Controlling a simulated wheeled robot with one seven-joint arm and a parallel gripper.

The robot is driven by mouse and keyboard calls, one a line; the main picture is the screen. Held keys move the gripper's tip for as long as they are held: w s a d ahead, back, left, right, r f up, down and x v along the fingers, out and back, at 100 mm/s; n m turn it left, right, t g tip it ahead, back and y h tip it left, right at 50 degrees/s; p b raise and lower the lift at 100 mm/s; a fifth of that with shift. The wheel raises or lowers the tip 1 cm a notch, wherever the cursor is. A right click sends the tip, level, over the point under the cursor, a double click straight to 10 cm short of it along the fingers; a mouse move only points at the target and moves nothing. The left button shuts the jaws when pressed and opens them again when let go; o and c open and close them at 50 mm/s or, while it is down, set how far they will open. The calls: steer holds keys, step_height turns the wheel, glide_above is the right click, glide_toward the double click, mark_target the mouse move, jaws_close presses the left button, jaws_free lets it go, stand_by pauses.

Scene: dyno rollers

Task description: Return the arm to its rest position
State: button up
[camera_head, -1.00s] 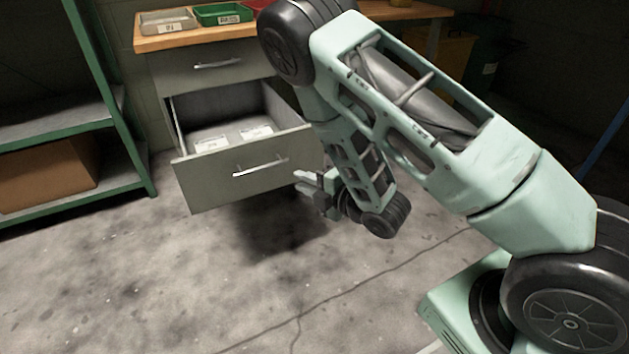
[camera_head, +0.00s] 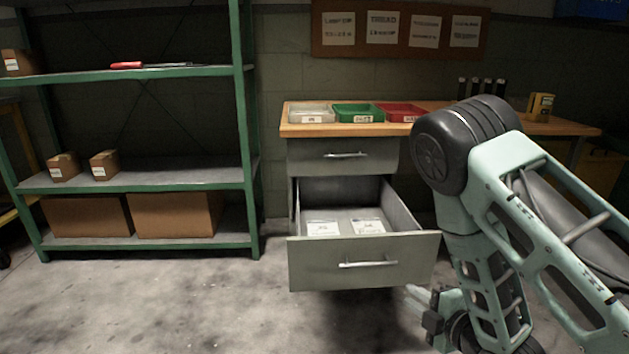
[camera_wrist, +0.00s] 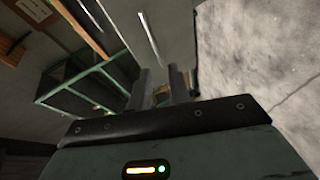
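My arm is folded at the right of the head view, with its elbow in front of the workbench's right part. My gripper (camera_head: 420,297) hangs low beside the lower right corner of the open drawer (camera_head: 365,263), partly cut off by the frame's bottom. In the wrist view my gripper's two fingers (camera_wrist: 160,88) stand apart with a narrow gap, and I see nothing held between them. The drawer is pulled out and holds two white labelled packets (camera_head: 345,227). I cannot tell whether the gripper touches the drawer front.
A wooden workbench (camera_head: 300,130) carries grey, green (camera_head: 358,113) and red (camera_head: 402,112) trays and a yellow box (camera_head: 540,106). The upper drawer (camera_head: 343,156) is shut. A green shelf rack (camera_head: 247,130) with cardboard boxes stands left. Floor (camera_head: 180,300) in front is clear.

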steer(key=s+a+r+m+g+h, duration=0.2)
steer(key=s+a+r+m+g, duration=0.4)
steer(key=a+m, duration=0.35)
steer(key=s+a+r+m+g+h, duration=0.1)
steer(key=s+r+g, duration=0.3)
steer(key=s, duration=0.6)
steer(key=s+a+r+m+g+h, duration=0.15)
steer(key=s+r+g, duration=0.25)
steer(key=s, duration=0.5)
step_height(320, 180, up, 36)
steer(key=s+d+p, duration=0.1)
steer(key=p, duration=3.4)
steer(key=shift+d+m, duration=0.15)
steer(key=shift+m, duration=0.15)
